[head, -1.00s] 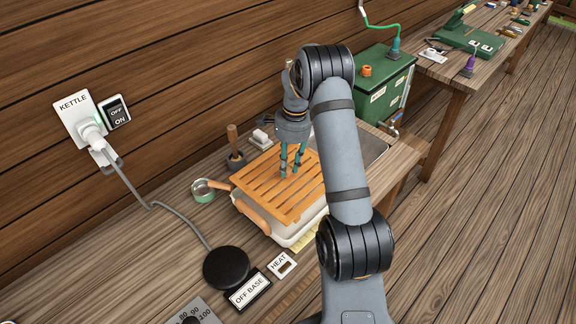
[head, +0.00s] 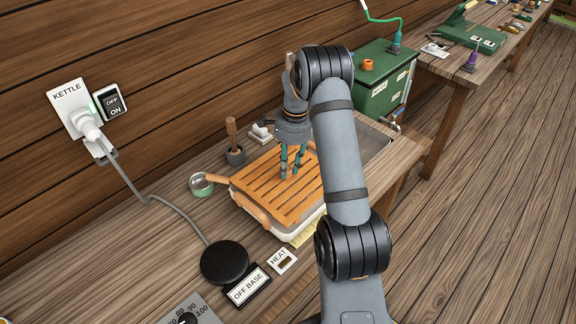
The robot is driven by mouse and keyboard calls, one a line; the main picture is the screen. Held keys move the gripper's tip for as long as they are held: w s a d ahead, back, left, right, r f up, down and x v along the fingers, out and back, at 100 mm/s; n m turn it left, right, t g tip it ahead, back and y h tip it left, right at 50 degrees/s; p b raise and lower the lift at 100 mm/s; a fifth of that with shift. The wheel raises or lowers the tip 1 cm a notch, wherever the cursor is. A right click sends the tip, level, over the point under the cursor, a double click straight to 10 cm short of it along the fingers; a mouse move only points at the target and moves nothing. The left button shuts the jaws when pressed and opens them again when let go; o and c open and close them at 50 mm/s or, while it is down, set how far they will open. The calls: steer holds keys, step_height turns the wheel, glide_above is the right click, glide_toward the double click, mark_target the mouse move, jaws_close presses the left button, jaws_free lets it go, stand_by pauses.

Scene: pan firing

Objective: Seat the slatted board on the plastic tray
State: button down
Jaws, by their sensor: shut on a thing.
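The slatted board (head: 262,194), orange-brown wood with long slots, lies flat over the pale plastic tray (head: 312,224). My arm hides the board's right end and part of the tray.
A green box (head: 372,88) stands beyond.

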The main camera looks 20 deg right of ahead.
steer(key=shift+f+b, duration=0.8)
steer(key=shift+f+b, duration=0.3)
steer(key=shift+f, duration=0.05)
steer(key=shift+f+b, duration=0.85)
steer(key=shift+f, duration=0.1)
steer(key=c, duration=1.4)
jaws_free()
steer(key=shift+o, duration=0.2)
steer(key=r, duration=0.4)
steer(key=d+r, duration=0.1)
steer(key=r, duration=0.7)
steer(key=shift+d, duration=0.15)
